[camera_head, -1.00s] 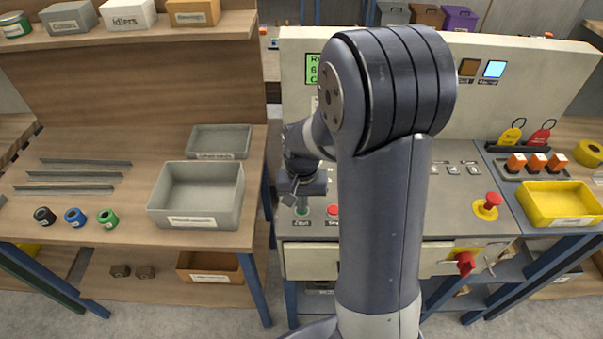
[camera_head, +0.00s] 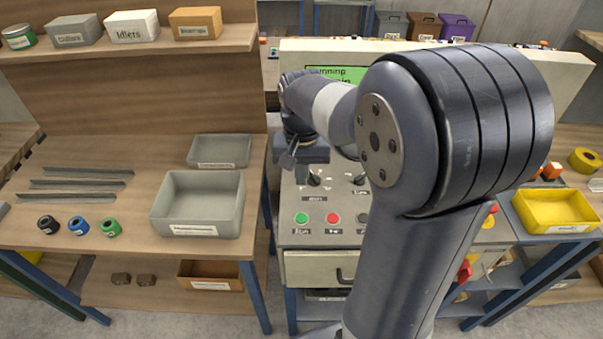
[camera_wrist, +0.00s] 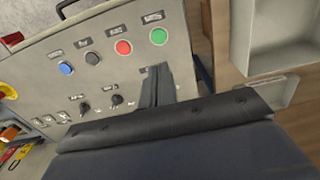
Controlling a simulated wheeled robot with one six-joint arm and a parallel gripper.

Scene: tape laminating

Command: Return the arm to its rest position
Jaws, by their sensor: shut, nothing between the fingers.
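My gripper (camera_head: 288,160) hangs over the back left part of the control panel (camera_head: 290,228) in the head view, clear of its surface. Its fingers are shut and empty. In the wrist view the gripper (camera_wrist: 157,78) points at the panel, with the green button (camera_wrist: 158,36) and red button (camera_wrist: 123,47) beyond the fingertips. In the head view the green button (camera_head: 302,218) and red button (camera_head: 333,218) lie in front of the gripper. My arm's upper links cover the right half of the panel and part of the lit green screen (camera_head: 335,74).
Left of the panel, a wooden bench (camera_head: 60,232) carries a grey bin (camera_head: 198,204), a smaller grey tray (camera_head: 219,150), metal strips and three small rolls. A yellow bin (camera_head: 555,208) stands at the right. An emergency stop is partly hidden behind my arm.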

